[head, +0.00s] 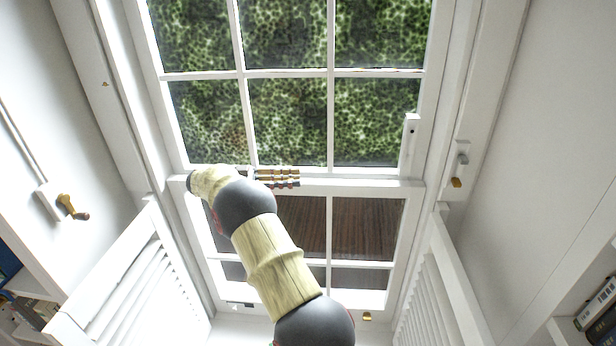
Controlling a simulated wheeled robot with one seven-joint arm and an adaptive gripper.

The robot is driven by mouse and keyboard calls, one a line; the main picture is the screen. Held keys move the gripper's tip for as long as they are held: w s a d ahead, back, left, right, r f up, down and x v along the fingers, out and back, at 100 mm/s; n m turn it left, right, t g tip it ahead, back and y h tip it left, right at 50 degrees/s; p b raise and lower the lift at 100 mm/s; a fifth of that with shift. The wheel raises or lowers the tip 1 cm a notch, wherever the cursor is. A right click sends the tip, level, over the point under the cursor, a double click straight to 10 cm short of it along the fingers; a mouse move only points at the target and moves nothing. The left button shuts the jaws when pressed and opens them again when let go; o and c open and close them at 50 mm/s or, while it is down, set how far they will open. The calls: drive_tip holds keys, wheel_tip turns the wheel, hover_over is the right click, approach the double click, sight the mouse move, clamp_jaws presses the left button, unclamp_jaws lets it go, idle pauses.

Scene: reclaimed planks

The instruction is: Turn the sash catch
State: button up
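A white sash window fills the middle of the head view. Its meeting rail (360,184) runs across below the upper panes. My gripper (292,178) is at this rail, left of its middle, with brass-and-dark fingers pointing right. The fingers show as narrow parallel bars, and I cannot tell whether they are apart or closed on something. I cannot make out the sash catch clearly; the gripper may be hiding it.
A brass crank (70,207) is on the left wall. A small brass-ended fitting (457,181) is on the right frame. A white block (410,131) stands at the upper sash's right. Slatted white panels (150,285) and shelved books (598,303) flank the window.

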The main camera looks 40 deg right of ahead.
drive_tip(key=shift+o, duration=0.7)
drive_tip(key=shift+s+a+r, duration=0.25)
drive_tip(key=shift+s+a, duration=0.05)
drive_tip(key=shift+r, duration=0.1)
